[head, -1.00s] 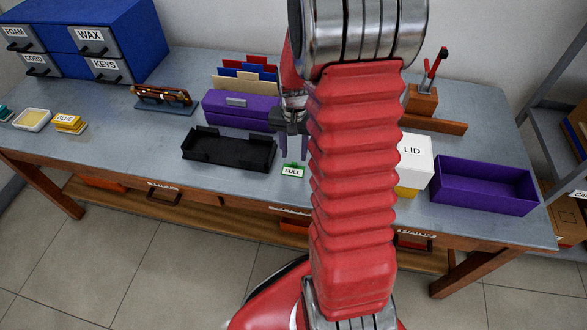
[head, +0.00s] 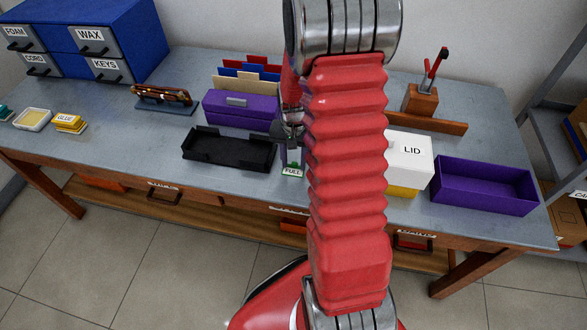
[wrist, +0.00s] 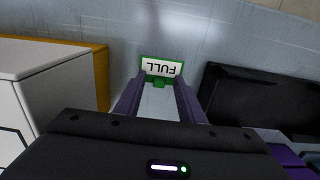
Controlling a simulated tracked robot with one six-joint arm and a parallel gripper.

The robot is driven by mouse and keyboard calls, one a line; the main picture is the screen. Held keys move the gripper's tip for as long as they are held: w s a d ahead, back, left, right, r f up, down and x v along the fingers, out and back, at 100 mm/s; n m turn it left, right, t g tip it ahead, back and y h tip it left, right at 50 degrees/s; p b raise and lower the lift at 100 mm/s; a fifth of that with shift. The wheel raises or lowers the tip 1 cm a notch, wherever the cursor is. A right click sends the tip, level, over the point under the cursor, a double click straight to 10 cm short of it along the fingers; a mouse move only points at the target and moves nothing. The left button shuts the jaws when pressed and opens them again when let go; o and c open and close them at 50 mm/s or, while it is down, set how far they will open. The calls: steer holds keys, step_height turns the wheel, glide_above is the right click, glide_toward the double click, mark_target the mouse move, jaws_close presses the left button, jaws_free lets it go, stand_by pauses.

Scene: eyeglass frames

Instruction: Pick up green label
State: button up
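The green label (head: 291,172), a small green-edged tag with a white face reading FULL, is at the front part of the grey table. In the wrist view the label (wrist: 160,67) appears upside down, just beyond the fingertips, with a small green tab toward me. My gripper (wrist: 159,92) points at it with its two fingers apart, one toward each side of the tab. No contact is visible. In the head view my gripper (head: 291,150) is low over the label, partly hidden by my red arm.
A black tray (head: 228,150) lies close to the left of the label. A white box marked LID (head: 410,150) stands to the right, with a purple bin (head: 485,185) beyond it. A purple file box (head: 238,108) with folders is behind. The table's front edge is near.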

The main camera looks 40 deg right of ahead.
steer(key=shift+c, duration=0.5)
jaws_close()
